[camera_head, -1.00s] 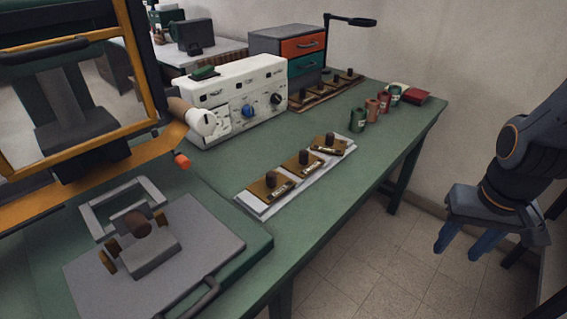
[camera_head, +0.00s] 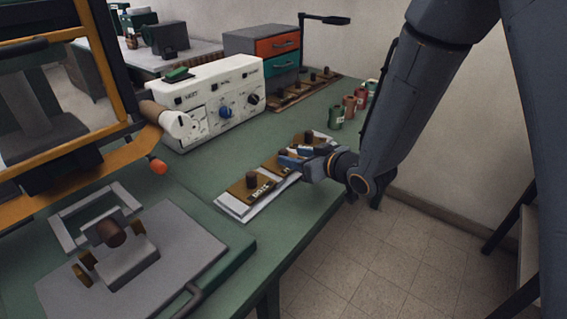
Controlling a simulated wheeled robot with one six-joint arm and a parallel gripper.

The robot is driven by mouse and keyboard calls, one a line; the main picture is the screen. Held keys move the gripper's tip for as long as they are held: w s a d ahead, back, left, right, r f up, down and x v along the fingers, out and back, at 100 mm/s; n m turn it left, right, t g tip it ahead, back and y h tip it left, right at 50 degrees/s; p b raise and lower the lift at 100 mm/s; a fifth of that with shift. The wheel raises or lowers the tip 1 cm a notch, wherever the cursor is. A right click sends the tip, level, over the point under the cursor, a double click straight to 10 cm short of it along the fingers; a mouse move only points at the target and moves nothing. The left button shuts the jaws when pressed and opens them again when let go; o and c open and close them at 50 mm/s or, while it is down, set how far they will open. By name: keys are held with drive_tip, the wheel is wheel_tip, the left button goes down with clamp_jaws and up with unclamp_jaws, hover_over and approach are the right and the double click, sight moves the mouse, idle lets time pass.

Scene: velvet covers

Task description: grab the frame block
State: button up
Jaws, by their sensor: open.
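A pale tray (camera_head: 232,208) on the green bench holds three brown blocks, each with a dark upright knob and a small label. The near block (camera_head: 240,190) is in clear view. The middle block (camera_head: 270,166) is mostly hidden behind my gripper. The far block (camera_head: 318,139) is partly hidden too. The labels are too small to read, so I cannot tell which is the frame block. My gripper (camera_head: 288,157) is open, with its blue fingers at the middle block. I cannot tell whether its knob stands between them.
A grey plate with a clamp fixture (camera_head: 190,245) lies at the front left, below an orange-edged frame (camera_head: 90,170). A white control box (camera_head: 215,95) stands behind. Small cans (camera_head: 337,116) and another rack of knobs (camera_head: 300,92) are farther back. Bare bench lies left of the tray.

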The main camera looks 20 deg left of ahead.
sight(287, 153)
drive_tip(key=shift+p+x, duration=0.65)
drive_tip(key=shift+x, duration=2.35)
drive_tip(key=shift+r, duration=0.1)
clamp_jaws()
